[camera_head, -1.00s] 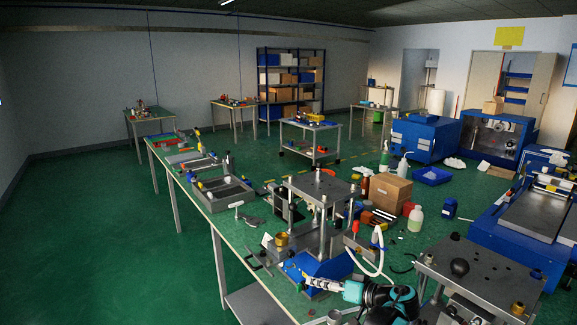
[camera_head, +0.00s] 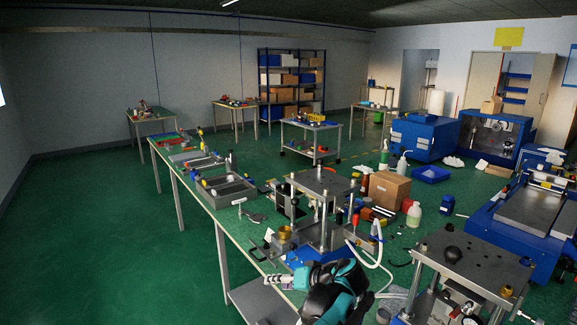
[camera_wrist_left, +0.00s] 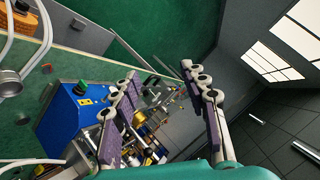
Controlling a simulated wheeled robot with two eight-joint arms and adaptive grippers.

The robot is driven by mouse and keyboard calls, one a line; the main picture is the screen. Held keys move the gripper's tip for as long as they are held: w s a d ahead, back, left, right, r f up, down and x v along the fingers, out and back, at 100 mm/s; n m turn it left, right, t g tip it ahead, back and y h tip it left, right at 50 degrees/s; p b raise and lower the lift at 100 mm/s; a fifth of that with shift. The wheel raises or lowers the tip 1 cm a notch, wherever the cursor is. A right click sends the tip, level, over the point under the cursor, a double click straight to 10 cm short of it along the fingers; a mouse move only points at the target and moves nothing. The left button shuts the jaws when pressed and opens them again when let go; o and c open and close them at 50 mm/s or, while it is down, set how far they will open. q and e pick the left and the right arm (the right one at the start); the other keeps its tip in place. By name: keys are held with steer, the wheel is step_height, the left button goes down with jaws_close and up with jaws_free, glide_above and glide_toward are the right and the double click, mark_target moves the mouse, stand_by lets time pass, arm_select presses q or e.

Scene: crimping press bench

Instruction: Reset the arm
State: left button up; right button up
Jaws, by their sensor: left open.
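My left gripper (camera_head: 274,282) is at the bottom centre of the head view, at the end of a teal and black arm, in front of the press on the bench. In the left wrist view, my left gripper (camera_wrist_left: 160,76) has its two purple-padded fingers spread wide with nothing held between them. The press (camera_head: 322,182) has a grey top plate on metal posts over a blue base. In the left wrist view, a blue box with a green button (camera_wrist_left: 70,112) lies left of the fingers. My right gripper is in neither view.
The bench (camera_head: 212,222) runs away to the upper left, with grey trays (camera_head: 228,192) and loose tools on it. A cardboard box (camera_head: 388,190), bottles and a white hose (camera_head: 372,262) stand right of the press. A second plate-topped fixture (camera_head: 470,262) is at lower right. Green floor at left is clear.

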arm_select(q)
steer(key=s+a+r+g+h, duration=0.1)
steer(key=s+a+h, duration=0.2)
steer(key=s+a, duration=0.6)
steer(key=s+a+f+h, duration=0.2)
steer(key=s+a+f, duration=0.1)
steer(key=s, duration=0.7)
steer(key=s+a+f+m+t+h, duration=0.1)
steer(key=s+a+f+h, duration=0.2)
steer(key=s, duration=0.7)
steer(key=shift+s+a+f, duration=0.25)
steer(key=shift+a+f, duration=0.15)
steer(key=shift+f, duration=0.05)
stand_by(0.6)
